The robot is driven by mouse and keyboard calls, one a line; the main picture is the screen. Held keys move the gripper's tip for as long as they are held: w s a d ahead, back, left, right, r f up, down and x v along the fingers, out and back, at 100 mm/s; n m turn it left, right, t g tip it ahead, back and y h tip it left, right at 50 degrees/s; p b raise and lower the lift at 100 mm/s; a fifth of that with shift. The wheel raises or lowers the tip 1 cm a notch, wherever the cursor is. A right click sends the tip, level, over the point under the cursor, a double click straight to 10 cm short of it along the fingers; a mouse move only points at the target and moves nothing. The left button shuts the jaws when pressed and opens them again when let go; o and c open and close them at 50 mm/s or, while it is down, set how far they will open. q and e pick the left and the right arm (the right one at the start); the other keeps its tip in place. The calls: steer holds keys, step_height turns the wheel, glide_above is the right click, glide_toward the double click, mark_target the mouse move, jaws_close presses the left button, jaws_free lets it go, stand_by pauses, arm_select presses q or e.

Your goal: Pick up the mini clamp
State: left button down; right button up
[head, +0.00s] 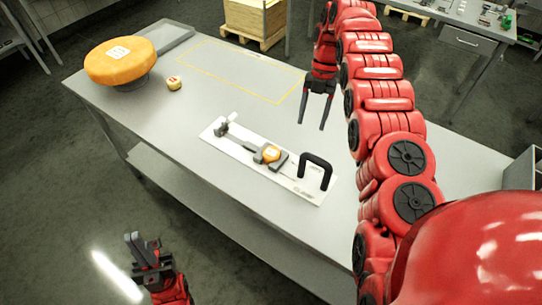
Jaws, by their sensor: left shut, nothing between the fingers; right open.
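A white board (240,150) lies on the grey table and holds several tools. At its left end is a small dark tool with a light handle (223,127). In the middle is a dark tool with a round orange part (270,154). At its right end stands a black arched handle (316,168). Which one is the mini clamp I cannot tell for sure; the board's lettering is too small to read clearly. My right gripper (313,126) is open and empty, fingers pointing down, beyond the board. My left gripper (143,243) is shut and empty, off the table's near side.
A large orange cheese wheel (121,60) sits on a dark round stand at the table's far left. A small labelled cheese (174,83) lies next to it. A yellow outlined rectangle (240,72) marks clear table. A wooden crate (256,20) stands behind.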

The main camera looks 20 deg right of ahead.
mark_target(302, 167)
steer(key=p+x, duration=0.3)
steer(key=x, duration=0.8)
steer(key=shift+s+a+f, duration=0.1)
steer(key=shift+a+f, duration=0.05)
steer(key=shift+f, duration=0.2)
steer(key=shift+s+f+p, duration=0.1)
steer(key=shift+f+p, duration=0.3)
steer(key=shift+p, duration=0.2)
steer(key=x, duration=0.1)
steer(key=p+x, duration=0.2)
steer(key=shift+s+f, duration=0.15)
steer(key=shift+f, duration=0.15)
steer(key=shift+s+f, duration=0.1)
steer(key=shift+f, duration=0.3)
jaws_close()
